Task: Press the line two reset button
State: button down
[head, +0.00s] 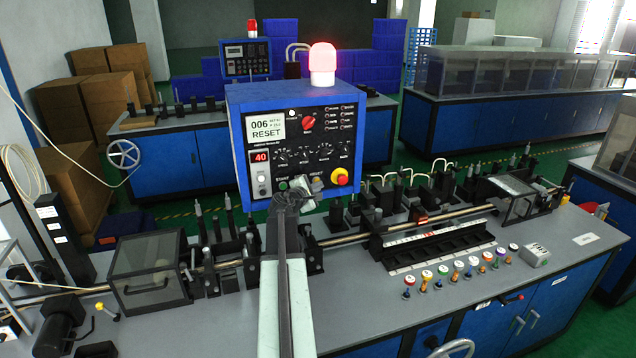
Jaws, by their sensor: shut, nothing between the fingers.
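A blue control box (237,140) with a black front panel stands above the near bench, with a lit red lamp (322,62) on top. Its screen (266,127) reads "006" and "RESET", and a red display below it reads "40". Low on the panel are a green start button (283,185), a label reading "RESET", and a yellow-and-red stop knob (340,177) at the right. My gripper (312,188) is shut and empty, in front of the panel just below the reset label. It partly covers the reset button. I cannot tell whether it touches it.
The grey bench (560,222) carries a long shaft, clear guards (150,270) and several small coloured-top tools (457,268). A second, similar blue box (245,58) with a red lamp stands farther back. Cardboard boxes (88,100) are stacked at the left.

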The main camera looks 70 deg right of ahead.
jog(key=shift+w, duration=0.1)
jog(key=shift+w+d, duration=0.15)
jog(key=shift+d, duration=0.2)
dwell(0.4)
jog(key=shift+s+a, duration=0.25)
jog(key=shift+a, duration=0.1)
jog(key=s+a, duration=0.3)
jog(key=a, duration=0.1)
jog(key=shift+s+a, duration=0.35)
jog(key=shift+s, duration=0.05)
dwell(0.7)
